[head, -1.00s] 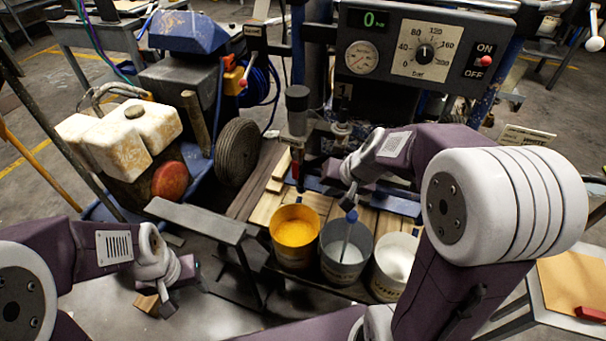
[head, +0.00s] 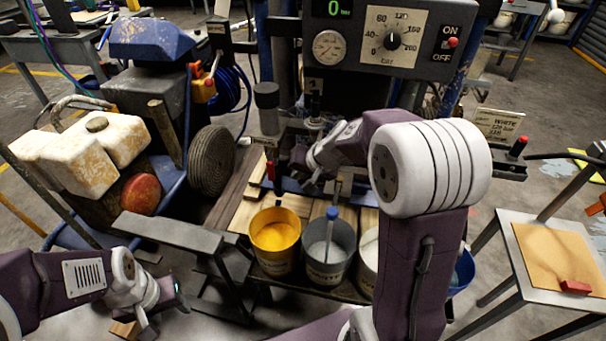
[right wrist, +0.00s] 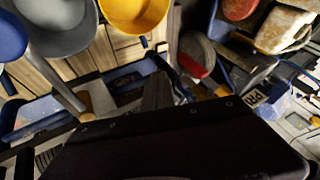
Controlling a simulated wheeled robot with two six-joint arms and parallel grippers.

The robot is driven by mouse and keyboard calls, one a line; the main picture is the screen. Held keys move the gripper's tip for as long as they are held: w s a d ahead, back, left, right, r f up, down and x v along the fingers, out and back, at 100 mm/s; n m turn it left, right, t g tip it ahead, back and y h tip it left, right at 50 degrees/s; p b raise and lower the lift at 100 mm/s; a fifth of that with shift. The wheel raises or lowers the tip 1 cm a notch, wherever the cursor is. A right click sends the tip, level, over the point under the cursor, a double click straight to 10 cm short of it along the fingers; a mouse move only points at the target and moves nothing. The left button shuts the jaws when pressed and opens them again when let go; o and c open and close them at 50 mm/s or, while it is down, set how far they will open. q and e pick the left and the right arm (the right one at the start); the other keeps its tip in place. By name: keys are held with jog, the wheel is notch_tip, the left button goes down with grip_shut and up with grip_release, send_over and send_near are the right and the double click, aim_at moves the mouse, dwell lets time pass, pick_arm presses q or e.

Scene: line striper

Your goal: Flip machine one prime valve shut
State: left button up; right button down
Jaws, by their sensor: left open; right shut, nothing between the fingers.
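A short upright red handle (head: 270,171) stands beside the pump under the control panel, just behind the yellow bucket; it looks like the prime valve lever, but its position is hard to read. In the right wrist view, a red-and-grey part (right wrist: 193,62) shows near a partly hidden label starting "PR" (right wrist: 254,98). My right gripper (head: 301,160) is shut and empty, a little right of the red handle and apart from it in the head view. My left gripper (head: 166,306) is open and empty, low at the left, away from the machine.
The yellow bucket (head: 275,240), grey bucket (head: 327,252) and a partly hidden white bucket (head: 368,262) stand in front. The control panel (head: 386,40) hangs above. A grey stand (head: 170,232) is left of the buckets; a small table (head: 518,300) is at right.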

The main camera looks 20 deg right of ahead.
aim_at(271, 167)
pick_arm(q)
jog(key=shift+r+p, duration=0.2)
jog(key=shift+p, duration=0.35)
pick_arm(e)
jog(key=w+a, duration=0.1)
jog(key=w+a+f, duration=0.2)
jog(key=shift+w+a, duration=0.35)
jog(key=shift+a, duration=0.05)
pick_arm(q)
jog(key=shift+f, duration=0.1)
